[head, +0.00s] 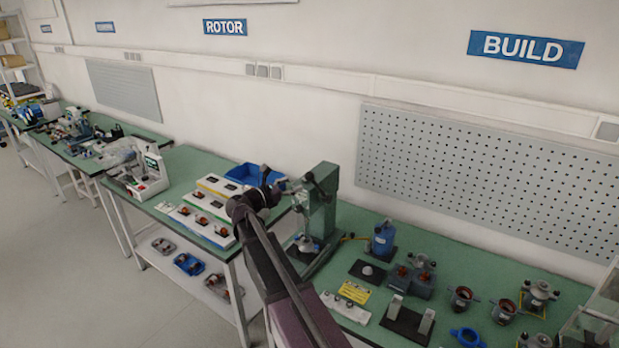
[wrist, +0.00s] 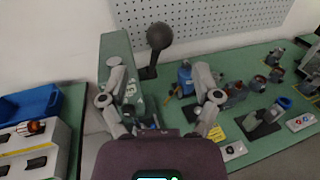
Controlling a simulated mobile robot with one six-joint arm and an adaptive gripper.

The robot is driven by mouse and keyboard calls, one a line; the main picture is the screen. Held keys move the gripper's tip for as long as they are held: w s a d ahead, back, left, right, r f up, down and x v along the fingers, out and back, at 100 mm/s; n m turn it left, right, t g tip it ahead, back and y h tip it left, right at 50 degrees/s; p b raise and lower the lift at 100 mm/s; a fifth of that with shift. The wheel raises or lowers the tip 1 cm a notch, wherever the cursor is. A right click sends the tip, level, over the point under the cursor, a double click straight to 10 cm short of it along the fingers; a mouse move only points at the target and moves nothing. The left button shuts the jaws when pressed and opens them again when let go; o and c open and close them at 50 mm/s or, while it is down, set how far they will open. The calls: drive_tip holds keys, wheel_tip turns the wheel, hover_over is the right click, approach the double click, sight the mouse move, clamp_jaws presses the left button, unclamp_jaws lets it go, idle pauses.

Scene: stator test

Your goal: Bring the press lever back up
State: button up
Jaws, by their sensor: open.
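The green press (head: 330,190) stands on the bench at the centre of the head view, with a metal part under its ram. Its dark lever ends in a round black knob (wrist: 159,36), seen in the wrist view above and between my fingers. The lever's short rod (wrist: 148,73) runs down from the knob toward the green press body (wrist: 133,88). My gripper (wrist: 159,68) is open and empty, with its fingers spread to either side. In the head view my gripper (head: 276,184) is just left of the press head. I cannot tell how far it is from the knob.
A blue bin (head: 245,174) and white trays of parts (head: 205,203) lie left of the press. A blue bottle-like device (head: 383,238), fixtures and motor parts stand to its right. A perforated panel (head: 480,180) is on the wall behind.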

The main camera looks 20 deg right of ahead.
sight(310, 174)
drive_tip(key=x, duration=0.7)
drive_tip(key=shift+w+d, duration=0.1)
drive_tip(key=shift+d, duration=0.25)
drive_tip(key=shift+c, duration=0.2)
clamp_jaws()
